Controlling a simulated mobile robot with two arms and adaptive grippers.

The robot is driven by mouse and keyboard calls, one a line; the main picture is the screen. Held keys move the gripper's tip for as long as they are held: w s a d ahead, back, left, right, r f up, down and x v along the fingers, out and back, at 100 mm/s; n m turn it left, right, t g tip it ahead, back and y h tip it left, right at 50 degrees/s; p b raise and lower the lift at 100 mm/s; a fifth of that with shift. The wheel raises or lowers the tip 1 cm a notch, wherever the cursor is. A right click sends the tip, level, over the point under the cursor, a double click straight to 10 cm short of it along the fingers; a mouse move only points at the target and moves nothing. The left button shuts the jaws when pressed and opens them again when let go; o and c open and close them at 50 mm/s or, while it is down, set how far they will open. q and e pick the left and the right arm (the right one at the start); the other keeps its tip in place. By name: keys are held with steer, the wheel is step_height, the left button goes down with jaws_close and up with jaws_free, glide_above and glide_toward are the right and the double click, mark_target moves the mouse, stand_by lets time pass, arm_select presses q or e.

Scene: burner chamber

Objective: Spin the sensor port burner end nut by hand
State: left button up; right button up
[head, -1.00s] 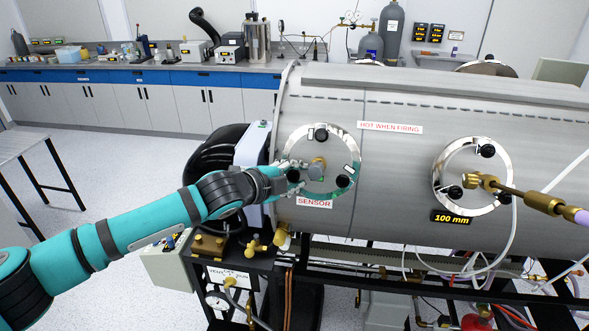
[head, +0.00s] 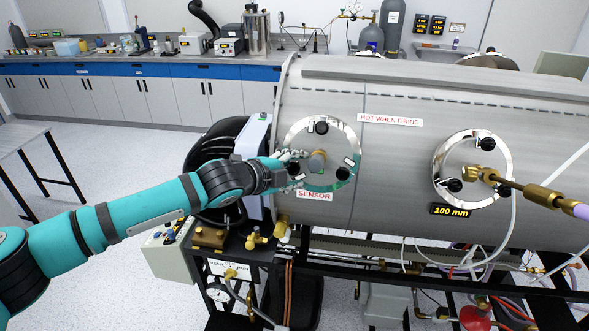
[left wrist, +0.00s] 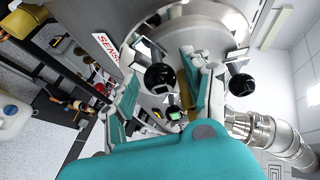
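The sensor port is a shiny round flange (head: 345,133) on the left part of the steel chamber, above the red "SENSOR" label (head: 314,196). The burner end nut (head: 317,160) is a small grey-brown piece at the flange's middle. My left gripper (head: 294,167) is at the flange's left side, close to the nut; contact cannot be told. In the left wrist view my left gripper (left wrist: 163,90) has its fingers spread, pointing at the port face. A black knob (left wrist: 160,77) shows between them, and the nut is not clearly distinguishable there. My right gripper is not in view.
Black knobs (head: 321,127) stand out around the flange near my fingers. A second port (head: 486,142) with a brass burner fitting (head: 538,197) is to the right. A black frame with hoses and valves lies below the chamber.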

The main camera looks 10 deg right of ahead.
arm_select(q)
steer(key=v, duration=1.2)
